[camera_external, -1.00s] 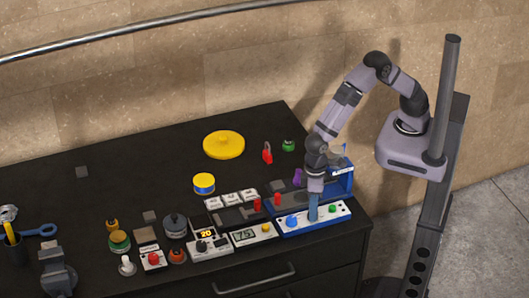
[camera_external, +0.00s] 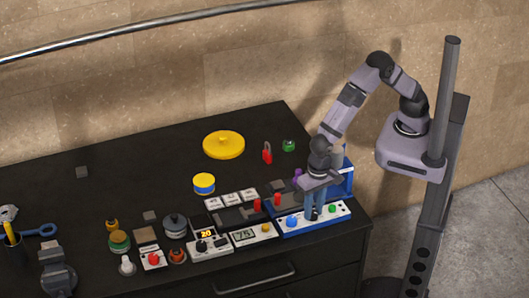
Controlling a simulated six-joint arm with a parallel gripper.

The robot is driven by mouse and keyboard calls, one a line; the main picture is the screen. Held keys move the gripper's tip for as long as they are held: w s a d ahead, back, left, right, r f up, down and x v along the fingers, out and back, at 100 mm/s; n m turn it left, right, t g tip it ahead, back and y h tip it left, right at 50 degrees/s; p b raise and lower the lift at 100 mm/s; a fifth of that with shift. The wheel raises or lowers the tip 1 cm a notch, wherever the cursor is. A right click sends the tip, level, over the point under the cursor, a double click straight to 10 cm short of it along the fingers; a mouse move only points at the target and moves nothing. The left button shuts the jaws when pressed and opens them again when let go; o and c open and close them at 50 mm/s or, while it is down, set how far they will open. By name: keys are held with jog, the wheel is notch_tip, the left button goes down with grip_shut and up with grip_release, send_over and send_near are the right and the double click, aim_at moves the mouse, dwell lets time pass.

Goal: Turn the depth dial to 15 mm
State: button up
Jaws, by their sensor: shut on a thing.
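A white panel with a blue edge (camera_external: 284,230) lies at the front right of the table. It has a blue knob (camera_external: 292,222) on its left and a green button (camera_external: 332,209) on its right. My gripper (camera_external: 314,214) points down at the panel between these two. Its blue fingers are shut on what seems to be the depth dial. The fingers hide that dial, so its mark and setting cannot be read.
The blue press frame (camera_external: 345,178) stands close behind my gripper. Left of the panel are a box with a display reading 75 (camera_external: 244,235) and a box with a display reading 20 (camera_external: 207,234). Several red, white and purple small parts crowd behind the panel.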

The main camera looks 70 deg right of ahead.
aim_at(314, 211)
jog(key=m+b, duration=0.1)
jog(key=m, duration=0.4)
jog(key=shift+a+r+m, duration=0.1)
jog(key=shift+m, duration=0.2)
dwell(0.4)
jog(key=o, duration=1.1)
jog(key=shift+c, duration=0.2)
jog(key=shift+s+r+b, duration=0.2)
jog(key=shift+r+b, duration=1)
jog(key=shift+r, duration=2.45)
jog(key=shift+d, duration=0.2)
